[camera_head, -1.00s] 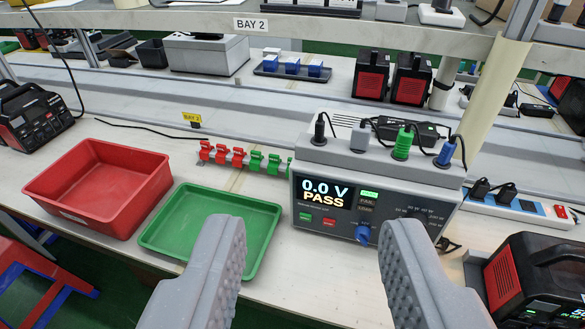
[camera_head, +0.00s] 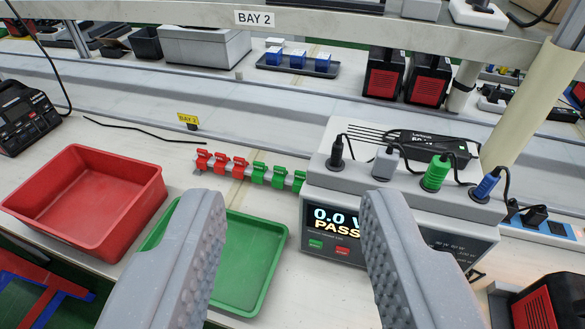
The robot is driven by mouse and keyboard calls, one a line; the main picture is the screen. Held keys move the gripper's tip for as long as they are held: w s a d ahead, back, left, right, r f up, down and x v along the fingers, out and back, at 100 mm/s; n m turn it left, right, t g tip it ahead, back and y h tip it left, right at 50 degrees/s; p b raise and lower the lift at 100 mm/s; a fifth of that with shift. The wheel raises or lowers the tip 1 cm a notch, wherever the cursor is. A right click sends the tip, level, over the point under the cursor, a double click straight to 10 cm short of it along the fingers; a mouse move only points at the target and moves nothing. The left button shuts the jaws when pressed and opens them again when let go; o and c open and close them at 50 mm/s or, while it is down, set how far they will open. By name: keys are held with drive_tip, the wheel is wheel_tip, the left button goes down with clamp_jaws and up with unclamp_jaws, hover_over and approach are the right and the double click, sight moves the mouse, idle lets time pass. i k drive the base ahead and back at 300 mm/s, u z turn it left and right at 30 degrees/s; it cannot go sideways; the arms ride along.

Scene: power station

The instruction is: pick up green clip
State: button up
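Several green clips (camera_head: 278,176) sit on a rail at the back of the bench, right of several red clips (camera_head: 221,162). The rightmost green clip (camera_head: 299,181) is close to the left side of the tester. My gripper (camera_head: 289,205) is open and empty, its two grey fingers wide apart in the foreground. The clips appear beyond the fingertips, between and left of them, with nothing touching them. The left finger hides part of the green tray (camera_head: 255,258).
A red bin (camera_head: 85,200) stands left of the green tray. The tester (camera_head: 335,190), with plugs and cables on top, stands right of the clips; its display is partly hidden. A shelf edge marked BAY 2 (camera_head: 255,17) crosses above.

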sight(300, 177)
drive_tip(key=u, duration=0.3)
drive_tip(key=i, duration=0.1)
drive_tip(key=z, duration=0.5)
drive_tip(key=k, duration=0.45)
drive_tip(key=z, duration=0.05)
drive_tip(key=i, duration=1.25)
drive_tip(key=u, duration=0.3)
